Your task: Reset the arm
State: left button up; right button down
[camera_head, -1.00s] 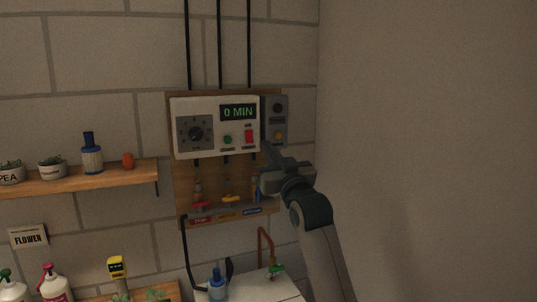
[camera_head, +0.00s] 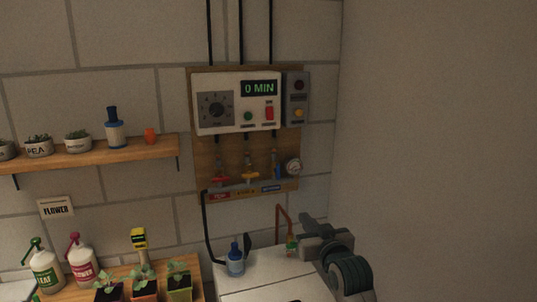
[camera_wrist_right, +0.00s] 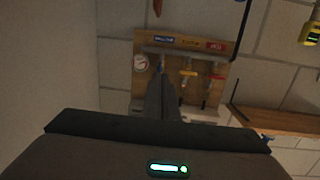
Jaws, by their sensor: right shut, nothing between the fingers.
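My right gripper (camera_head: 308,230) is at the lower right of the head view, in front of the wall and over the right end of the white surface. Its fingers are together with nothing between them. In the right wrist view the closed fingers (camera_wrist_right: 162,97) point toward the valve board (camera_wrist_right: 217,88), with free air around them. A copper pipe with a green fitting (camera_head: 291,243) shows just left of the gripper; I cannot tell whether they touch. My left gripper is not in view.
A control box (camera_head: 236,103) reading "0 MIN" hangs on the wall above red, yellow and blue valves. A blue bottle (camera_head: 235,262) stands on the white surface (camera_head: 262,285). Seedling pots (camera_head: 144,286), spray bottles (camera_head: 82,262) and a shelf (camera_head: 100,156) are at left. The right wall is bare.

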jog(key=s+d+f+g+h, duration=0.1)
jog(key=s+d+f+g, duration=0.2)
jog(key=s+f, duration=0.85)
jog(key=s+d+f+g+h, duration=0.1)
jog(key=s+d+f+g, duration=0.2)
jog(key=s+f, duration=0.85)
jog(key=s+d+f+g+h, duration=0.15)
jog(key=s+f, duration=0.25)
jog(key=s, duration=0.5)
jog(key=s+d+f+g, duration=0.3)
jog(key=s+f, duration=0.1)
jog(key=s, duration=0.6)
jog(key=s+d+f+g, duration=0.2)
jog(key=s+f, duration=0.2)
jog(key=s, duration=0.5)
notch_tip(320, 180, down, 31)
jog(key=s+g+b, duration=0.2)
jog(key=b, duration=0.1)
jog(key=s+d+f+b, duration=0.2)
jog(key=s+f, duration=1.5)
jog(key=f, duration=0.3)
jog(key=shift+s+d+g, duration=0.3)
jog(key=shift+d+g, duration=0.05)
jog(key=shift+g, duration=0.1)
jog(key=shift+h, duration=0.25)
